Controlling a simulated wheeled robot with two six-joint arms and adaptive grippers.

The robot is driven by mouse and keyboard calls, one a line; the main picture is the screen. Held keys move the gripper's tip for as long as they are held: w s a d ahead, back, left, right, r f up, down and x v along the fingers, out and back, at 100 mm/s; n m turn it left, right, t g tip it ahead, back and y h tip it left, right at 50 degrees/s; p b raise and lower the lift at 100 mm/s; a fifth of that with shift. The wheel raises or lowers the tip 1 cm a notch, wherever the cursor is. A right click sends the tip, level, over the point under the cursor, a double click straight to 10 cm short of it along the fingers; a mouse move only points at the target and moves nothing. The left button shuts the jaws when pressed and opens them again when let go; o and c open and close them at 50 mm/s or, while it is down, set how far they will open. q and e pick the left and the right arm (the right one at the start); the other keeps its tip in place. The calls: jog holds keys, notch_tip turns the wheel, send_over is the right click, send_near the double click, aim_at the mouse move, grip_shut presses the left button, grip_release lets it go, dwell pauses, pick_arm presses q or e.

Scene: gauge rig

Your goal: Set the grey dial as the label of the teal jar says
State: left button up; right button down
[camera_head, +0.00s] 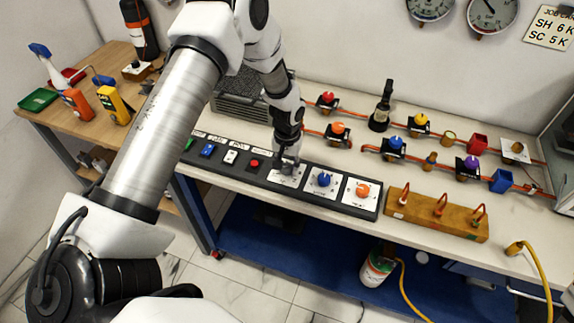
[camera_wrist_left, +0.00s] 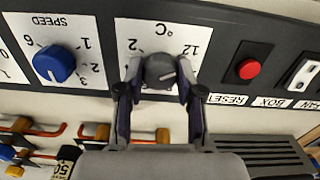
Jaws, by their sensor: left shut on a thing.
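The grey dial (camera_wrist_left: 160,70) sits on a white plate marked °C, with numbers that look upside down in the left wrist view. A pale mark on its face points roughly to the right there. My left gripper (camera_wrist_left: 160,88) is shut on the dial, one finger on each side. In the head view my left gripper (camera_head: 288,162) reaches down onto the dial's plate (camera_head: 287,174) and mostly hides the dial. My right gripper is not in view. I cannot make out a teal jar or its label in either view.
A blue dial (camera_head: 324,180) and an orange dial (camera_head: 362,190) sit beside it on the black panel. A red button (camera_head: 254,163) and switches are on its other side. Pipes with coloured valves run behind. A wooden block with hooks (camera_head: 437,214) stands at right.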

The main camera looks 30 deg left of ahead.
pick_arm(q)
jog(key=m+b, duration=0.1)
jog(key=m, duration=0.3)
jog(key=shift+f+m, duration=0.1)
jog(key=shift+m, duration=0.3)
jog(key=m+b, duration=0.1)
jog(key=m, duration=0.3)
jog(key=shift+m, duration=0.3)
jog(key=m+b, duration=0.1)
jog(key=m, duration=0.3)
jog(key=shift+m, duration=0.3)
jog(key=m, duration=0.4)
jog(key=shift+f+m, duration=0.1)
jog(key=shift+m, duration=0.2)
jog(key=o, duration=1.1)
jog(key=shift+o, duration=0.2)
jog(key=shift+w+d, duration=0.1)
jog(key=shift+d, duration=0.05)
